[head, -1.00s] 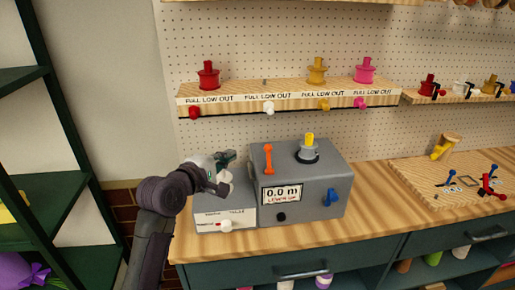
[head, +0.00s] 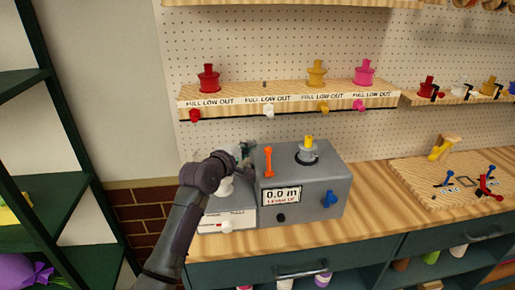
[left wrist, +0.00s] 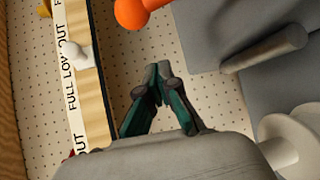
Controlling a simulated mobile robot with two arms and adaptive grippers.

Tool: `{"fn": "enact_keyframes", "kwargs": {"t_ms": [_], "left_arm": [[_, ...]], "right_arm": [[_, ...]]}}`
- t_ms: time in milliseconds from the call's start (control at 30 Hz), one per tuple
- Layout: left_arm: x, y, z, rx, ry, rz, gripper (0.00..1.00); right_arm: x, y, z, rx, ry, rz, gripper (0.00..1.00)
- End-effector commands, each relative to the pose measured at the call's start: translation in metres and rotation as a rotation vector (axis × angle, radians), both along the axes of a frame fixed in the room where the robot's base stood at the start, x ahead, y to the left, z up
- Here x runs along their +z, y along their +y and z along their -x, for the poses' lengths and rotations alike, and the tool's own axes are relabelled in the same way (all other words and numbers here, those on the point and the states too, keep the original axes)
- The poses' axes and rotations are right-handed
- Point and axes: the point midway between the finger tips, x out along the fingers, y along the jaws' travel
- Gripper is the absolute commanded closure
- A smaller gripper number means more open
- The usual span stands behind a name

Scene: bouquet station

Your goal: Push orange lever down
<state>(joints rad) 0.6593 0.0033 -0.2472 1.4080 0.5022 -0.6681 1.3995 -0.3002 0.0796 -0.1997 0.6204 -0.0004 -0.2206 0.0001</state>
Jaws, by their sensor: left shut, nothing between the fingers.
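The orange lever (head: 268,161) stands upright at the left of the top of the grey machine box (head: 325,185). The round orange end of the lever (left wrist: 130,12) shows above the fingertips there. My right gripper is not in view.
A low grey box with a white knob (head: 227,225) stands left of the machine, beneath my left arm. A shelf (head: 240,101) with colored spools and knobs is behind. A wooden board (head: 420,186) with small levers lies at the right. The counter in front is narrow.

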Motion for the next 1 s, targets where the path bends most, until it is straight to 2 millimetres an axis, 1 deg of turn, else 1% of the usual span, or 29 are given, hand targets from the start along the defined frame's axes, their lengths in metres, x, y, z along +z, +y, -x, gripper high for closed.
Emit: {"fn": "enact_keyframes", "kwargs": {"t_ms": [33,200,300,733,1000], "left_arm": [[0.005,-0.008,0.009,-0.006,0.002,0.003,1.0],[0.007,-0.021,0.023,-0.005,0.002,0.002,1.0],[0.007,-0.024,0.027,-0.003,0.0,0.001,1.0],[0.006,-0.026,0.029,-0.003,-0.002,0.001,1.0],[0.006,-0.026,0.032,-0.003,-0.049,-0.007,1.0]], "right_arm": [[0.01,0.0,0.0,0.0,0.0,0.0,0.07],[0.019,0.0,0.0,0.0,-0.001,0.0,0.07],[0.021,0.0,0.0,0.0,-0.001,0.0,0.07],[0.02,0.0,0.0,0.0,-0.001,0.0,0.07],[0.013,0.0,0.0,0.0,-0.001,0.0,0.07]]}}
